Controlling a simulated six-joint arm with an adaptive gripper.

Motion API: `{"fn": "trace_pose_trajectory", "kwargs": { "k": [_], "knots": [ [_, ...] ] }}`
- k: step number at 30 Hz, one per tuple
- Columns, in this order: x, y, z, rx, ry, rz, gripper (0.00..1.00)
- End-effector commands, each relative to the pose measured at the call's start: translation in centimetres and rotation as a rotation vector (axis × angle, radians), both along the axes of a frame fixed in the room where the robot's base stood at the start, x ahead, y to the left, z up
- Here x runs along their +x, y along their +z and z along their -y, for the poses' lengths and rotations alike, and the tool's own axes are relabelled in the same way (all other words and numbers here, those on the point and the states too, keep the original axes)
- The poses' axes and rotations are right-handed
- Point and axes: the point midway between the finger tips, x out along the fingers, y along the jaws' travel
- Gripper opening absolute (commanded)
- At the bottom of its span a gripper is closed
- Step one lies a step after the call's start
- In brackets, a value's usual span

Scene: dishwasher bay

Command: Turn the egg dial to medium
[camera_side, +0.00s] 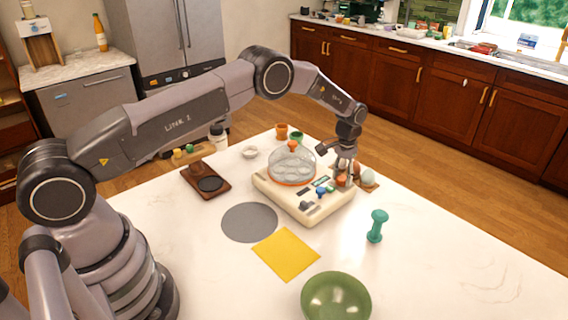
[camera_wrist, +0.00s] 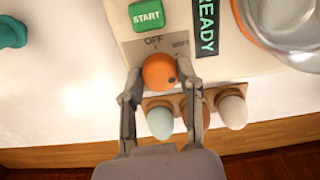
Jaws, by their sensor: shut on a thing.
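The cream egg cooker (camera_side: 277,201) stands on the white counter, with a clear dome (camera_side: 292,163) with an orange knob on top. The orange round egg dial (camera_wrist: 158,73) sits at its panel's edge beside the OFF label. A small dark dot shows on the dial's lower right in the wrist view. Another label right of OFF is partly cut and too small to read surely. My gripper (camera_wrist: 161,85) has one finger on each side of the dial and is shut on it. In the side view my gripper (camera_side: 344,174) is at the cooker's right corner.
Several eggs (camera_wrist: 160,122) sit in a brown holder close beside my fingers. A green START button (camera_wrist: 147,14) and a READY display (camera_wrist: 206,27) are near the dial. A teal dumbbell-shaped object (camera_side: 376,226), yellow sheet (camera_side: 285,253) and green bowl (camera_side: 336,298) lie on the counter.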

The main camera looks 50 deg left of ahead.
Motion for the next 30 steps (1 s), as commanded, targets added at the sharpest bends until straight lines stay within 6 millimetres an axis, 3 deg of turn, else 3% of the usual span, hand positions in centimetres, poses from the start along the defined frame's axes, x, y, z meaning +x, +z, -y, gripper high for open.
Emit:
{"fn": "trace_pose_trajectory", "kwargs": {
  "k": [12, 28, 29, 30],
  "knots": [
    [0.14, -0.05, -0.04, 0.0, -0.179, 0.006, 0.0],
    [0.17, -0.06, -0.02, 0.0, -0.201, 0.008, 0.0],
    [0.17, -0.06, -0.02, 0.0, -0.201, 0.007, 0.38],
    [0.15, -0.06, -0.03, 0.0, -0.2, 0.007, 0.43]
  ]
}}
